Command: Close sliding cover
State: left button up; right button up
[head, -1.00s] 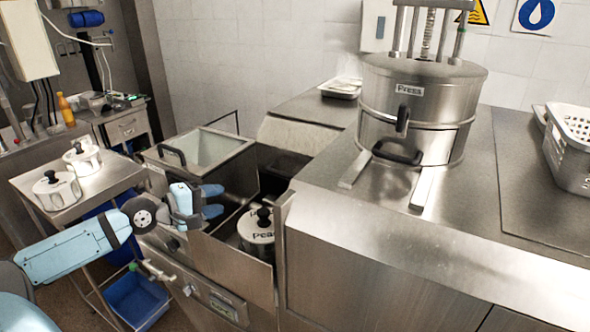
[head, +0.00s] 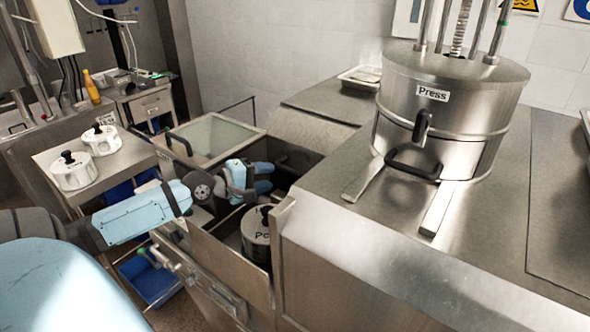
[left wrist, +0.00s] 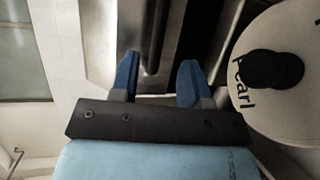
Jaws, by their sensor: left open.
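A steel vat (head: 203,172) with a pale green pane (head: 215,138) and a black handle (head: 180,143) at its left edge stands left of the counter. I cannot tell for certain which part is the sliding cover. My left gripper (head: 265,178) is open and empty over the compartment right of the vat. In the left wrist view, a dark bar (left wrist: 152,35) on a steel panel (left wrist: 105,40) lies ahead of the open fingers (left wrist: 160,78); contact is not visible. A white lidded pot (head: 257,240) sits below the gripper. My right gripper is out of view.
A steel press (head: 445,115) stands on the counter (head: 380,240) at right. A cart (head: 125,165) with two white pots (head: 72,172) is at left, with a blue bin (head: 150,280) below. The compartment's raised front panel (head: 225,262) is close to my left arm.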

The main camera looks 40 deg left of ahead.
aim_at(291, 173)
pick_arm(q)
jog(key=p+x, duration=0.1)
jog(key=x, duration=0.6)
jog(key=shift+r, duration=0.15)
jog(key=shift+w+d+f+p, duration=0.2)
jog(key=shift+w+p, duration=0.2)
jog(key=shift+w, duration=0.25)
jog(key=shift+f, duration=0.1)
jog(key=shift+c, duration=0.3)
grip_shut()
